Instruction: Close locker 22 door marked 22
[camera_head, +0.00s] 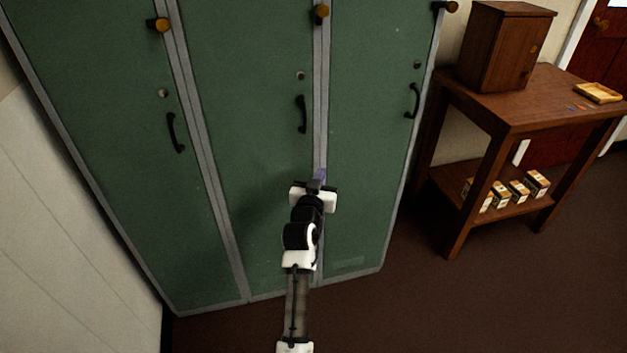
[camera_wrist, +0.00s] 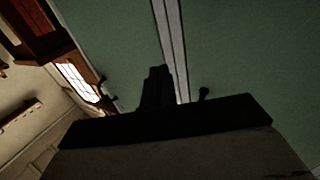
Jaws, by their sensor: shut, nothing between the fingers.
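A bank of green metal lockers with three doors fills the middle of the head view: a left door (camera_head: 95,110), a middle door (camera_head: 240,100) and a right door (camera_head: 368,150). No number 22 is readable on any of them. All three doors look flush with the grey frame. Each has a black handle; the middle handle (camera_head: 302,114) is just above and left of my gripper (camera_head: 319,178). My gripper is shut and empty, in front of the grey strip (camera_head: 320,120) between middle and right doors. In the wrist view its dark fingers (camera_wrist: 158,85) point at green panels; contact cannot be told.
A wooden table (camera_head: 525,100) stands right of the lockers, with a wooden cabinet (camera_head: 502,48) and a yellow tray (camera_head: 598,92) on top. Several small boxes (camera_head: 518,190) sit on its lower shelf. Brown floor (camera_head: 450,310) is clear at front right. A pale wall (camera_head: 50,220) is at left.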

